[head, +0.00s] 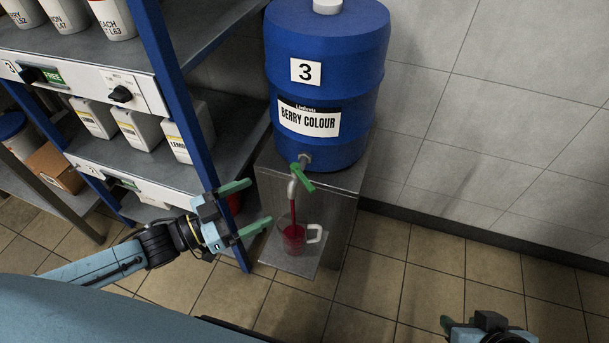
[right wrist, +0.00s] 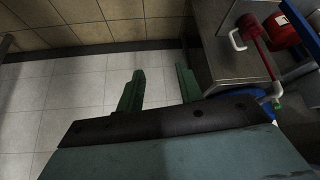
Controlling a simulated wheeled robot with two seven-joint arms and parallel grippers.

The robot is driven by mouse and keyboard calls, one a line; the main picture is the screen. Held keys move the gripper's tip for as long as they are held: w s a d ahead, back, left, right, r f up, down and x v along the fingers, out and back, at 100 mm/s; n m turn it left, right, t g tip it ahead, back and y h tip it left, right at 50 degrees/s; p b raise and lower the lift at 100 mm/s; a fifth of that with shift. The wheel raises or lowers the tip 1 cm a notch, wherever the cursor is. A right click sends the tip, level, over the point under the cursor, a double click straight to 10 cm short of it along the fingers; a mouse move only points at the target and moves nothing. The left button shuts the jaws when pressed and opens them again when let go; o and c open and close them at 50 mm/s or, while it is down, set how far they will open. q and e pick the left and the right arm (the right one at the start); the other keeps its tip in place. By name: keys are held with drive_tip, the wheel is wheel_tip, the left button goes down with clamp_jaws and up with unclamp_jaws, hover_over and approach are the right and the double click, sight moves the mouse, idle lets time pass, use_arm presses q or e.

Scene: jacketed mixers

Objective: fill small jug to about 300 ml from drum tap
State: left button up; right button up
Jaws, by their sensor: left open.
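The small clear jug (head: 291,240) stands upright on a metal ledge (head: 283,263) under the drum tap (head: 294,186), its white handle to the right. A red stream runs from the tap into it, and red liquid fills its lower part; no marks are readable. The tap's green lever (head: 303,179) lies slantwise. The blue drum (head: 325,70) reads "3" and "BERRY COLOUR". My left gripper (head: 260,201) is open and empty, left of the tap and jug. My right gripper (head: 485,326) is at the bottom right; in the right wrist view its fingers (right wrist: 158,92) are apart and empty.
A blue-framed shelf rack (head: 175,90) with white containers (head: 138,128) stands at the left, close to my left gripper. The drum rests on a metal stand (head: 340,200) by the tiled wall (head: 490,110). The tiled floor (head: 420,280) to the right is clear.

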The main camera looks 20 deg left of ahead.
sight(302, 180)
use_arm(q)
drive_tip(key=b+x, duration=0.2)
drive_tip(key=x, duration=0.4)
drive_tip(key=shift+w+d, duration=0.15)
drive_tip(key=shift+w, duration=0.05)
drive_tip(key=b+x, duration=0.2)
drive_tip(key=x, duration=0.3)
drive_tip(key=shift+w+d, duration=0.2)
drive_tip(key=shift+w, duration=0.05)
drive_tip(key=shift+w+d, duration=0.3)
drive_tip(key=shift+d, duration=0.05)
use_arm(e)
drive_tip(key=w+a+r+t+y, duration=0.2)
drive_tip(key=w+r+t, duration=0.3)
drive_tip(key=r, duration=0.1)
drive_tip(key=w+a+r+t+y, duration=0.1)
drive_tip(key=w+a+r+t, duration=0.2)
drive_tip(key=r+t, duration=0.3)
drive_tip(key=shift+w+a+r+n+y, duration=0.3)
drive_tip(key=shift+w+r+y, duration=0.1)
drive_tip(key=shift+w+r, duration=0.35)
drive_tip(key=shift+w+f, duration=0.1)
